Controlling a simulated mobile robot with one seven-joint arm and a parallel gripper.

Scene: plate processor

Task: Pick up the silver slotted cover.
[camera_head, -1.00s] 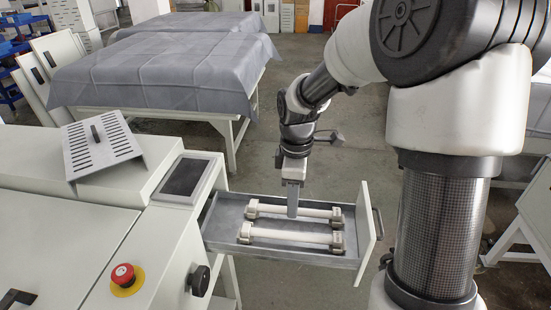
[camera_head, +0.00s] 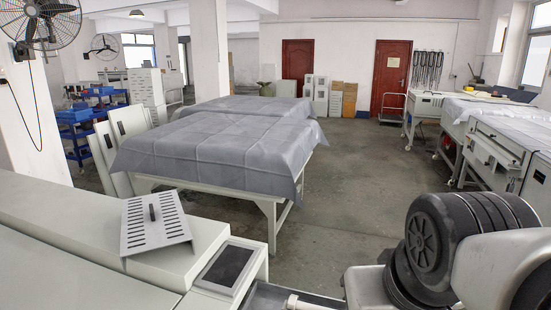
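The silver slotted cover (camera_head: 153,228) lies on top of the white machine at the lower left. It is a bent metal plate with rows of slots and a dark upright handle (camera_head: 151,207) near its middle. Its near right edge reaches toward the dark screen panel. My gripper is out of the picture now; only upper parts of my arm show at the lower right. Nothing touches the cover.
The white machine (camera_head: 60,225) fills the lower left, with a dark screen (camera_head: 228,266) at its corner. The open drawer (camera_head: 290,298) shows only at the bottom edge. A cloth-covered table (camera_head: 215,145) stands behind. Grey floor (camera_head: 350,200) is clear to its right.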

